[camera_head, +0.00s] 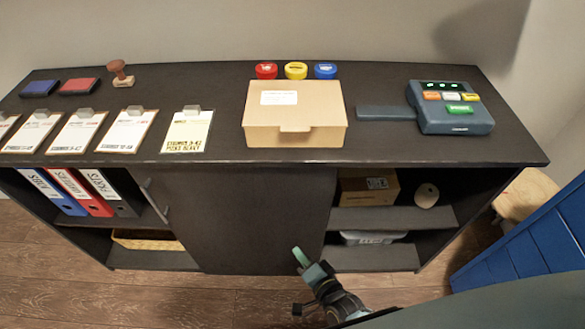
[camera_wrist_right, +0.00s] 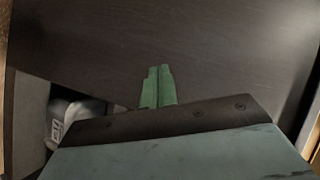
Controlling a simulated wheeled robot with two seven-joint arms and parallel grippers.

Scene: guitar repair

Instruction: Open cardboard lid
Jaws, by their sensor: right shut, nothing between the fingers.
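A tan cardboard box (camera_head: 295,115) sits on the dark cabinet top in the head view. Its lid is closed, with a white label on top and a small tab at the front edge. My right gripper (camera_head: 299,256) is low in front of the cabinet, well below and apart from the box. Its green fingers are shut with nothing between them, as the right wrist view (camera_wrist_right: 158,86) also shows, with a dark panel beyond. The box is not seen in the wrist view. My left gripper is not in view.
The cabinet top (camera_head: 385,142) is bare right of the box's front. A blue slatted object (camera_head: 540,240) stands at right.

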